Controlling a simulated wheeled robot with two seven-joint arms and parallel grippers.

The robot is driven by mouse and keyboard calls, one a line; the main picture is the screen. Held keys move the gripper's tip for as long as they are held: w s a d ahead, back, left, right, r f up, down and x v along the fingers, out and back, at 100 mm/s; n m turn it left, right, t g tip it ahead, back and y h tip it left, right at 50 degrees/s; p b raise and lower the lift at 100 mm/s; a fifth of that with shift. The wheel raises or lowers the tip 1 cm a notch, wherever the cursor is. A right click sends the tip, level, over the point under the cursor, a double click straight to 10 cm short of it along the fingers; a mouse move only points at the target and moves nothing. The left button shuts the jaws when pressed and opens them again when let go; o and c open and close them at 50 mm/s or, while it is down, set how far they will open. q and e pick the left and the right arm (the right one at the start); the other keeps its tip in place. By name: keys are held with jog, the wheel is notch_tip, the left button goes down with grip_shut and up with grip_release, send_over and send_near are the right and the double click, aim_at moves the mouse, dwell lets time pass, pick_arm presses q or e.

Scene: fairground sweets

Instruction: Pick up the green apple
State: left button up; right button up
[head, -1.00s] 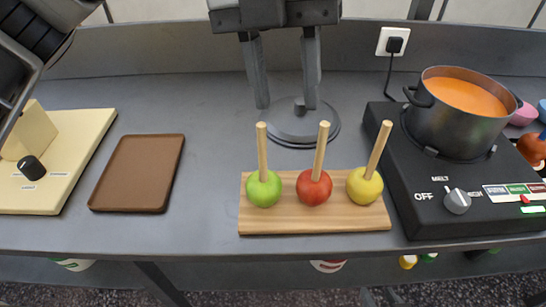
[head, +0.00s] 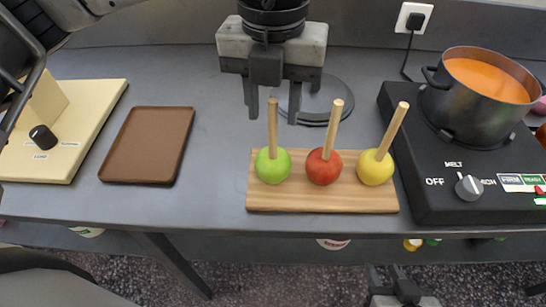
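The green apple (head: 273,165) stands at the left end of a wooden board (head: 320,199), with a wooden stick upright in its top. A red apple (head: 324,167) and a yellow apple (head: 375,168) with sticks stand beside it. My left gripper (head: 273,120) points down above and behind the green apple, open and empty. In the picture the top of the green apple's stick shows between its fingers; I cannot tell whether it is between them in depth. My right gripper (head: 386,272) is at the bottom edge, partly cut off, low in front of the table, its fingers apart.
A black cooker (head: 430,200) with a pot (head: 470,110) of orange liquid stands at the right. A brown tray (head: 150,145) and a cream board (head: 95,105) with a black knob lie at the left. The grey table is clear between tray and apples.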

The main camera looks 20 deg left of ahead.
pick_arm(q)
send_over(273, 155)
jog(key=f, duration=0.4)
jog(key=shift+w+a+f+p, duration=0.1)
jog(key=shift+w+a+p, duration=0.05)
jog(key=shift+w+p, duration=0.15)
grip_shut()
